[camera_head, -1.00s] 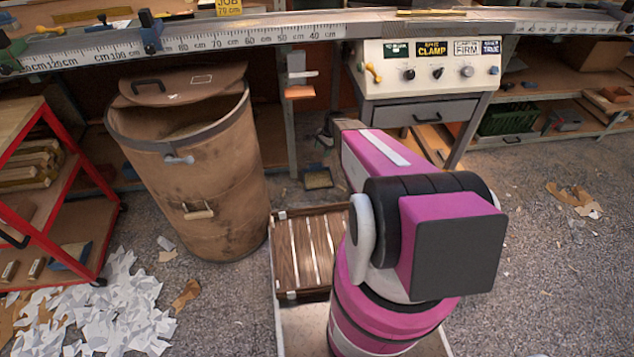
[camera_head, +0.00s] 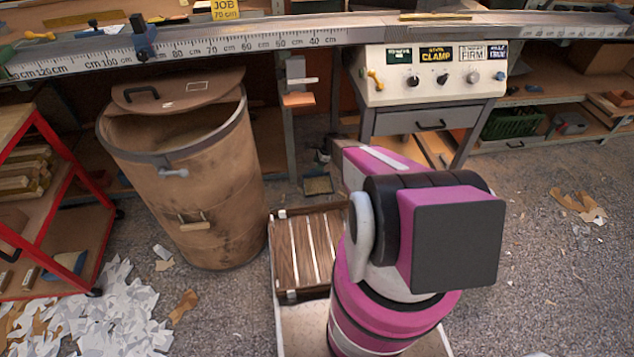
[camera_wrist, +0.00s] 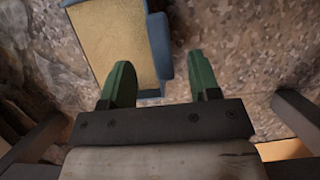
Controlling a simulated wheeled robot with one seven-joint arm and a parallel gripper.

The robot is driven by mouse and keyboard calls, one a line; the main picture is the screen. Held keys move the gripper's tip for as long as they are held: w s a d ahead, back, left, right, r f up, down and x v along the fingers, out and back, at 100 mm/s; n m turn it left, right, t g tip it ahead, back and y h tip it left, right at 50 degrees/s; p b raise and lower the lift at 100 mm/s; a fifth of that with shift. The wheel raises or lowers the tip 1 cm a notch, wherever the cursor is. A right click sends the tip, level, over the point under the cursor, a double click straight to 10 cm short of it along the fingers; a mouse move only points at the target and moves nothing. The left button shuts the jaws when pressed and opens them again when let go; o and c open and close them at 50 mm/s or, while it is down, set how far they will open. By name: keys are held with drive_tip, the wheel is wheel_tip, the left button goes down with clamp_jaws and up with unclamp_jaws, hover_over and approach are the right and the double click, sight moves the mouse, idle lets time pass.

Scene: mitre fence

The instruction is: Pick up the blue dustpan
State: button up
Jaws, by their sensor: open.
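The blue dustpan (camera_wrist: 160,48) lies on the floor in the wrist view, at the top centre, with blue raised edges and a tan, dusty inside. A small tan pan with a dark rim (camera_head: 318,186), likely the same dustpan, shows in the head view under the bench. My gripper (camera_wrist: 161,72) is open, with two green fingers. In the wrist view the dustpan's right blue edge falls between the fingers, and the left finger overlaps its near part. Nothing is held. The height gap between fingers and dustpan cannot be told. My arm hides the gripper in the head view.
A brown bin (camera_head: 205,225) stands left of the dustpan, with a bench leg (camera_head: 294,150) behind. A control box with a drawer (camera_head: 425,120) is to the right. A red cart (camera_head: 62,200) and paper scraps (camera_head: 95,310) lie left.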

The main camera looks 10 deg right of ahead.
sight(317, 181)
drive_tip(key=x, duration=0.5)
drive_tip(key=shift+d+f, duration=0.15)
drive_tip(key=shift+d, duration=0.1)
drive_tip(key=shift+c, duration=0.3)
clamp_jaws()
